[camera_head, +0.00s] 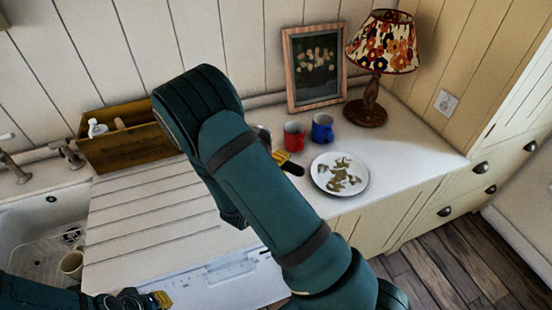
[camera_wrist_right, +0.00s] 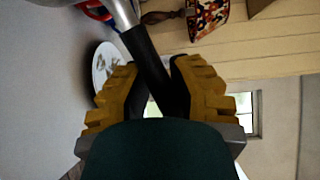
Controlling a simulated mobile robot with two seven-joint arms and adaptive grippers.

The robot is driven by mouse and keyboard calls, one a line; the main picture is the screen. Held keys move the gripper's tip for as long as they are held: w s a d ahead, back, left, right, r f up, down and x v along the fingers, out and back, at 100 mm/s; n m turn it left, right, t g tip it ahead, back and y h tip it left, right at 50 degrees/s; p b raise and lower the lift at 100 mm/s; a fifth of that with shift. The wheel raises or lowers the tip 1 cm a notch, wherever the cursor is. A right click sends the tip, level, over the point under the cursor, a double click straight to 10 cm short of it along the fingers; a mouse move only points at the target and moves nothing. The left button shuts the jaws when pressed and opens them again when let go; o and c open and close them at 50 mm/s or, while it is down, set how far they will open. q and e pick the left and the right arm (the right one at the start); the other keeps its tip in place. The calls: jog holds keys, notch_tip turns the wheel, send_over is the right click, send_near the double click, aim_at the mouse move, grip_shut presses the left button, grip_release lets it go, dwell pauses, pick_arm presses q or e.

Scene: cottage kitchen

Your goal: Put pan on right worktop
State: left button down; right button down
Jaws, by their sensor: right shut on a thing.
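The pan's metal body (camera_head: 262,133) shows only in part behind my right arm, over the white right worktop (camera_head: 425,145). Its black handle (camera_head: 293,168) sticks out by the yellow fingers of my right gripper (camera_head: 281,160). In the right wrist view, the right gripper (camera_wrist_right: 162,85) is shut on the black handle (camera_wrist_right: 146,52), and a bit of the metal pan (camera_wrist_right: 122,12) shows at the top. I cannot tell whether the pan touches the worktop. My left gripper (camera_head: 160,299) is at the bottom left edge, mostly cut off; its opening does not show.
A red mug (camera_head: 294,136), a blue mug (camera_head: 322,128) and a patterned plate (camera_head: 340,175) stand close to the pan. A lamp (camera_head: 372,95) and a framed picture (camera_head: 314,68) stand behind. A wooden box (camera_head: 125,150) and sink (camera_head: 30,225) are left. The worktop's right end is clear.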

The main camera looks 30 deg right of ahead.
jog(key=shift+f+b, duration=0.45)
jog(key=shift+f, duration=4.15)
jog(key=shift+s+f, duration=0.1)
jog(key=c, duration=0.9)
grip_release()
jog(key=shift+f, duration=0.1)
jog(key=shift+r, duration=0.25)
jog(key=v, duration=1.2)
jog(key=shift+b, duration=0.4)
